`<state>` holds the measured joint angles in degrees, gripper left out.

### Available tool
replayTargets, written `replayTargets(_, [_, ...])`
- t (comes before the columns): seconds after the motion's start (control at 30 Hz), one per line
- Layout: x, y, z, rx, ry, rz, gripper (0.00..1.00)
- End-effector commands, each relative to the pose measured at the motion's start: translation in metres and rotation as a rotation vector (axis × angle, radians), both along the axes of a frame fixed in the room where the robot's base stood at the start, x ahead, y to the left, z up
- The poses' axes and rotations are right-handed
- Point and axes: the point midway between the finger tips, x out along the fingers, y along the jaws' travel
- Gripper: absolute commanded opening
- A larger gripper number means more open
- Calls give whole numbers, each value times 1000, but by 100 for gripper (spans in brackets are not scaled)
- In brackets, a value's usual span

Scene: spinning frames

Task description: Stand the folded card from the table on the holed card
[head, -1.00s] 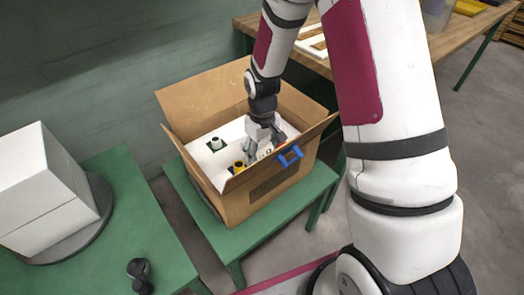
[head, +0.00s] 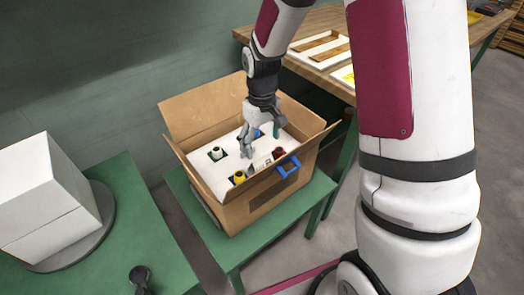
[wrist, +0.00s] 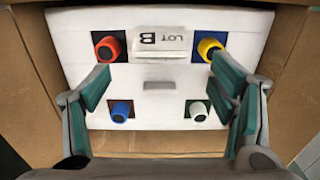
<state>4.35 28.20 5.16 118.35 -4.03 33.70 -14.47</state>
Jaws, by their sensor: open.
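The white holed card (wrist: 175,115) lies inside the cardboard box; it also shows in the head view (head: 205,178). The folded white card (wrist: 160,40), printed LOT B, rests on it near one edge, between the red and yellow capped items. In the head view the folded card (head: 262,164) is small and partly hidden by a finger. My gripper (wrist: 162,86) is open and empty, its fingers wide apart above the holed card. It hangs inside the box opening in the head view (head: 262,146), apart from the folded card.
Red (wrist: 107,47), yellow (wrist: 209,48), blue (wrist: 121,111) and white (wrist: 197,111) capped items stand in the holes. The cardboard box (head: 250,205) has raised flaps, and a blue handle (head: 288,166) is on its near wall. A white block (head: 50,200) stands left.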

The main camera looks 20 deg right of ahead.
Motion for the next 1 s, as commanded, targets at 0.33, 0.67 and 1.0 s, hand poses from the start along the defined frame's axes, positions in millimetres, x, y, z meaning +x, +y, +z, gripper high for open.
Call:
replayTargets(0.33, [0,0,33,0,-1,0,78])
replayTargets(0.67, [-22,-2,76,-13,-17,-30,78])
replayTargets(1.0, [-130,-7,180,-37,-56,-148,78])
